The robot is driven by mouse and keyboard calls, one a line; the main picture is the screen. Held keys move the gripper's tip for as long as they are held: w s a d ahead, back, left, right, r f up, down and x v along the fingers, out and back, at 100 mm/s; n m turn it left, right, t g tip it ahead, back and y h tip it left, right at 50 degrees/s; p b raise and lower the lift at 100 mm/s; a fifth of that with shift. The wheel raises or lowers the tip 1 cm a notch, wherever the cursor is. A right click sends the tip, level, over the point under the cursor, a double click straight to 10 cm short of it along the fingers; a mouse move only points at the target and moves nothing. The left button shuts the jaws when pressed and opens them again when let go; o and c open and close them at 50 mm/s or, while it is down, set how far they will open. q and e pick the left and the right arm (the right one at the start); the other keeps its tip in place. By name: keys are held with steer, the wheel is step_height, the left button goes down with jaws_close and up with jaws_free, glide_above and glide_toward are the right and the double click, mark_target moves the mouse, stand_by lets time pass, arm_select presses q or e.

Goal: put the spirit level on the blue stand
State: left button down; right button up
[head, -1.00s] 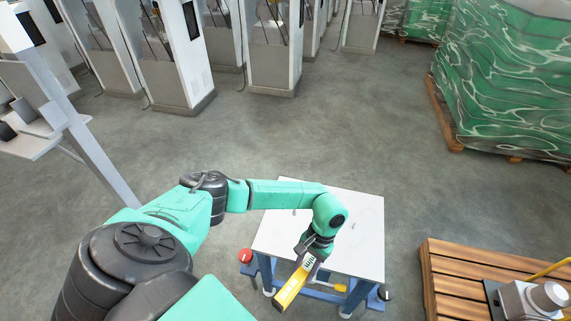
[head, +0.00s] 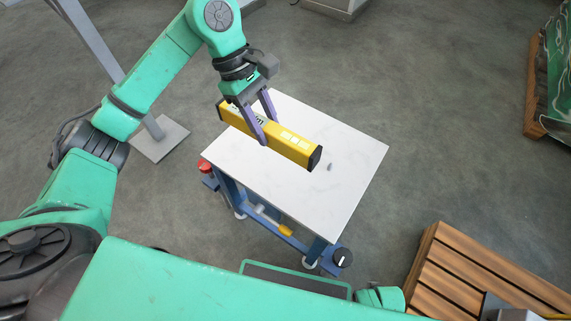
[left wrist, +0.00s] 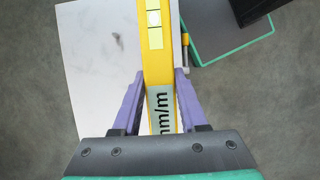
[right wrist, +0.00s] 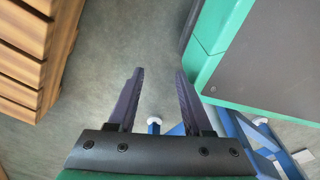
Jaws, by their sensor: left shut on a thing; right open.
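The yellow spirit level (head: 285,143) with dark end caps is held above the white top of the blue stand (head: 340,165). My left gripper (head: 265,125) is shut on it near its middle. In the left wrist view the spirit level (left wrist: 158,50) runs between the two purple fingers of the left gripper (left wrist: 160,100), with the white stand top (left wrist: 100,60) below. I cannot tell the exact gap to the top. In the right wrist view my right gripper (right wrist: 153,95) is open and empty, with part of the stand's blue frame (right wrist: 250,140) beyond it.
A wooden pallet (head: 450,275) stands at the lower right, with clear floor between it and the stand. A red knob (head: 205,166) and a black knob (head: 343,257) stick out at the stand's near side. A grey post (head: 95,45) stands at the upper left.

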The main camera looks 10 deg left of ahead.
arm_select(q)
step_height(320, 180, down, 18)
steer(key=shift+d+f+b, duration=0.1)
steer(key=shift+d+b, duration=0.05)
steer(key=shift+b, duration=0.5)
arm_select(e)
steer(key=w, duration=0.1)
steer(key=w+r, duration=0.1)
steer(key=w, duration=0.1)
steer(key=shift+a+r, duration=0.25)
steer(key=shift+r, duration=0.1)
arm_select(q)
steer(key=shift+f, duration=0.1)
arm_select(e)
steer(key=shift+f, duration=0.1)
arm_select(q)
steer(key=c, duration=0.8)
jaws_free()
steer(key=o, duration=0.4)
steer(key=shift+c, duration=0.2)
arm_select(e)
steer(key=shift+w+a+r, duration=0.1)
steer(key=shift+w+r, duration=0.1)
steer(key=shift+r, duration=0.1)
steer(key=shift+s, duration=0.15)
